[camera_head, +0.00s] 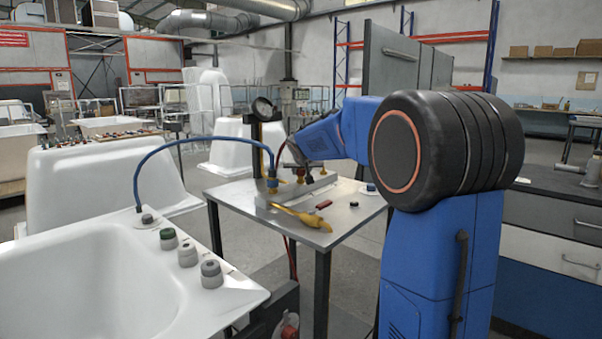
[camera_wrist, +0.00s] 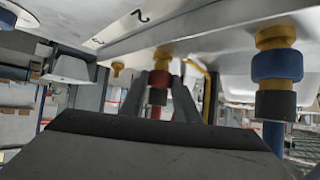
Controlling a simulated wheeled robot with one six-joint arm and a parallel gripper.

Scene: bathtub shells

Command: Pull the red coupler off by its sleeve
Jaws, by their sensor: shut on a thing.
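The red coupler (camera_wrist: 158,96) shows in the wrist view, a red sleeve below a yellow fitting (camera_wrist: 163,60), with a dark part under it. The two fingers of my gripper (camera_wrist: 160,84) stand on either side of the sleeve and are shut on it. The blue coupler (camera_wrist: 277,66) sits on its own yellow fitting to the right, apart from my fingers. In the head view the blue coupler (camera_head: 271,186) is on a metal manifold (camera_head: 300,190) with a blue hose.
The manifold stands on a small table (camera_head: 340,215) with a dial gauge (camera_head: 262,109). A yellow tool (camera_head: 305,216) and a small dark red piece (camera_head: 324,204) lie in front. A white tub shell (camera_head: 90,270) with several knobs stands at left. A blue hose (camera_head: 185,140) arches to it.

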